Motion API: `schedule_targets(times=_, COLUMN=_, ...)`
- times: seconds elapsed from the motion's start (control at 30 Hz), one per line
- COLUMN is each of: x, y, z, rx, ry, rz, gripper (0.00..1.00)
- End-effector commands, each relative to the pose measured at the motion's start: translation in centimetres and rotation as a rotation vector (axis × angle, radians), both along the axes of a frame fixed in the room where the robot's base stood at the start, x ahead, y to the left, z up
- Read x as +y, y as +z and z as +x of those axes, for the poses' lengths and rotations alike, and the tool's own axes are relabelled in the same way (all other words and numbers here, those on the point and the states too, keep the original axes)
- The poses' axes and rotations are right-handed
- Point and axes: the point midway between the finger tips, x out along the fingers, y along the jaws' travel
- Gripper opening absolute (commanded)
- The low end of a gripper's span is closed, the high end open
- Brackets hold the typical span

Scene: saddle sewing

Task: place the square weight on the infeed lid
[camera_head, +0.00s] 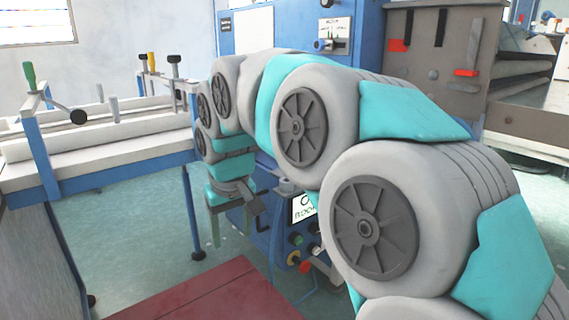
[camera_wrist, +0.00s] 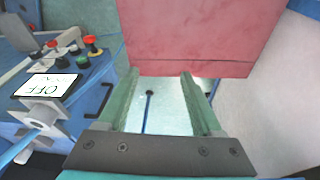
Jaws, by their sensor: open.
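My gripper (camera_head: 236,228) hangs fingers down near the middle of the head view, left of the blue machine's control box. In the wrist view its two green fingers (camera_wrist: 160,76) stand apart with nothing between them. A flat red panel (camera_wrist: 195,38) lies beyond the fingertips in the wrist view, and a red surface (camera_head: 205,297) shows at the bottom of the head view. I cannot tell whether either is the infeed lid. I cannot make out a square weight in either view.
A blue machine (camera_head: 246,33) stands behind my arm, with a knobbed control panel (camera_wrist: 72,52) beside the gripper. A white-topped, blue-framed bench (camera_head: 95,165) is at left. A grey machine (camera_head: 432,75) is at back right. Pale green floor shows below the gripper.

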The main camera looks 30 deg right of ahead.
Motion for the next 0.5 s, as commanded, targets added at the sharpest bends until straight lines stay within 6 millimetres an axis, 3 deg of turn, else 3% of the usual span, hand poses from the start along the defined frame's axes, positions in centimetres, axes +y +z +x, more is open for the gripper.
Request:
schedule_targets(times=0.03, x=-0.6, y=0.3, z=2.0, rx=-0.031, ry=-0.012, rz=0.001, gripper=0.67)
schedule_targets(times=0.2, x=-3.2, y=2.5, z=7.6, rx=-0.121, ry=-0.063, rz=-0.004, gripper=0.67)
schedule_targets(times=0.5, x=-9.7, y=5.4, z=15.8, rx=-0.273, ry=-0.200, rz=-0.022, gripper=0.67)
